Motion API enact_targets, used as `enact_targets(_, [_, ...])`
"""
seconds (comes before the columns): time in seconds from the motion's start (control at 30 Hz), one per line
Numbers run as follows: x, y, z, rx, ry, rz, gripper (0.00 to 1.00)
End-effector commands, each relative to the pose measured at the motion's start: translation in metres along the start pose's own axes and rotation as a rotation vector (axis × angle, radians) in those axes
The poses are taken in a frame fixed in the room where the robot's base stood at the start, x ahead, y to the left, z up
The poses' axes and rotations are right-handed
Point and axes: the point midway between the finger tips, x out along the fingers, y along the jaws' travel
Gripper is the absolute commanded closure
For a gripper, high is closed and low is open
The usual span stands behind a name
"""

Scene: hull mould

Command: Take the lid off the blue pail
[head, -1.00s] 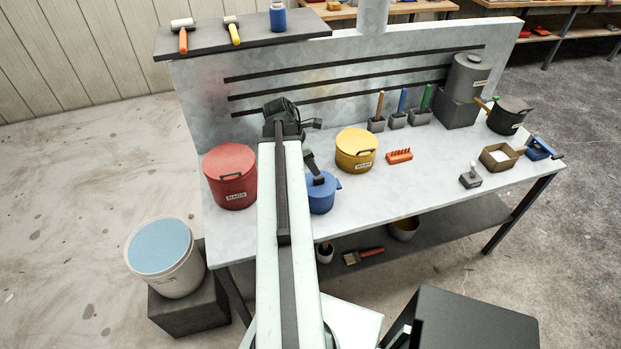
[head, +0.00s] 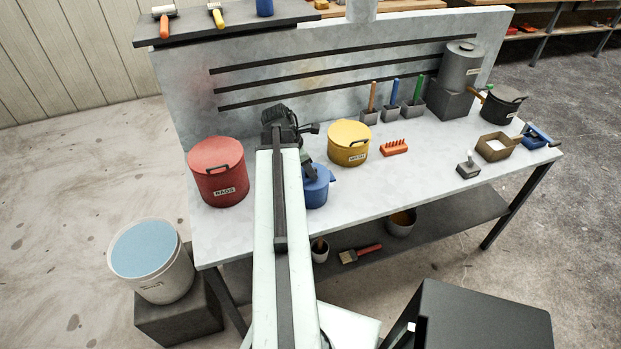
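The blue pail (head: 316,195) stands on the bench, just right of my arm, with its blue lid (head: 322,174) on it. A short side handle sticks out on its right. My arm hides the pail's left side. My gripper (head: 309,172) points down at the top of the lid, at or very near its handle. The fingertips are small, dark and partly hidden, so I cannot tell whether they are open or shut, or touching the lid.
A red lidded pail (head: 218,178) stands left of my arm, and a yellow lidded pail (head: 349,146) behind and right of the blue one. An orange rack (head: 394,147) sits farther right. A white bucket (head: 160,265) stands off the bench at left. The front-middle benchtop is clear.

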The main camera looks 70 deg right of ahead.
Motion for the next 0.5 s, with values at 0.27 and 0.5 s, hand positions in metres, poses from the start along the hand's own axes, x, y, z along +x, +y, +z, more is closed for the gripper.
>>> enact_targets(0.27, [-0.0006, 0.0001, -0.0003, -0.001, 0.000, 0.000, 1.00])
enact_targets(0.5, [-0.0046, 0.0002, 0.0010, -0.001, 0.000, 0.000, 1.00])
